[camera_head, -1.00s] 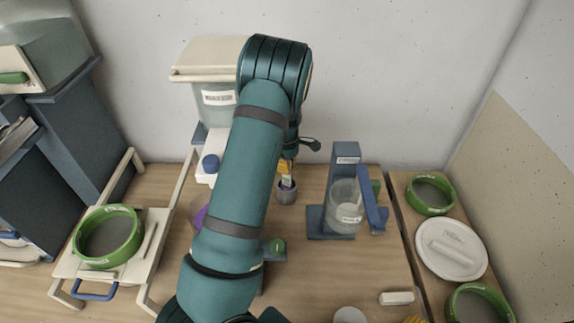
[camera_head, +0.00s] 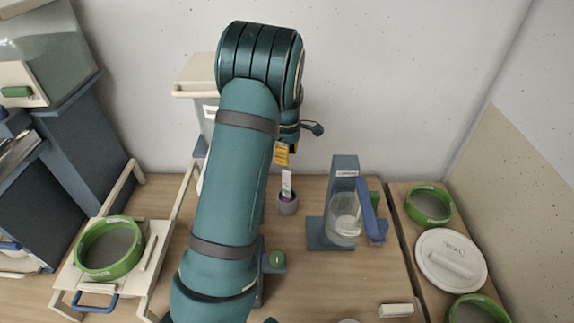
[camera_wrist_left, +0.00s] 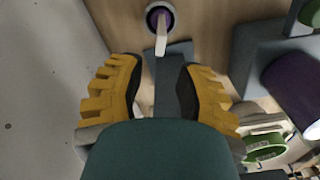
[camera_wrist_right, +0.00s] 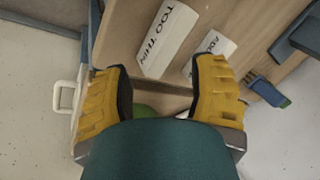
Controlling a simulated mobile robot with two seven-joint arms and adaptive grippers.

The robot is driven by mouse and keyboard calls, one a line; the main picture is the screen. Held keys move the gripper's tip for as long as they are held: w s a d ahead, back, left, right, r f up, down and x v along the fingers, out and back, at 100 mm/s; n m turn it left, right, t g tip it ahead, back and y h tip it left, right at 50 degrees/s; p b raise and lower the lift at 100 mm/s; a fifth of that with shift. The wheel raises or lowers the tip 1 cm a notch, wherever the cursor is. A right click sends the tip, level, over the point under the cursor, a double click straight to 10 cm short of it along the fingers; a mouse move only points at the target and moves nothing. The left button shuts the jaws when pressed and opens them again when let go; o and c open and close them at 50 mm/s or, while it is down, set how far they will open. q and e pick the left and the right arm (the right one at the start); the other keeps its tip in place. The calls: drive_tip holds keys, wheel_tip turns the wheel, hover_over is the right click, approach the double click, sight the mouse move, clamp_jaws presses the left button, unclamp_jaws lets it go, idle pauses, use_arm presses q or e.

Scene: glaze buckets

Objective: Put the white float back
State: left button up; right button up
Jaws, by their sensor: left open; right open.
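The white float (camera_head: 287,184) is a slim pale stick with a label. It stands upright in a small grey cup (camera_head: 287,205) with a purple inside. The float (camera_wrist_left: 161,38) and cup (camera_wrist_left: 152,13) also show in the left wrist view, ahead of the fingers. My left gripper (camera_head: 282,153) is above the float, mostly hidden behind my arm; its yellow fingers are open and empty in its wrist view (camera_wrist_left: 160,68). My right gripper (camera_wrist_right: 158,75) is open and empty near the table edge in its own view.
A blue stand (camera_head: 346,170) with a clear beaker (camera_head: 344,222) stands right of the cup. A green sieve (camera_head: 108,248) rests on a cream rack at left. A white lid (camera_head: 450,260) lies at right. A "TOO THIN" card (camera_wrist_right: 168,38) lies near the right gripper.

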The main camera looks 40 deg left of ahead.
use_arm(q)
drive_tip(key=shift+r, duration=1.15)
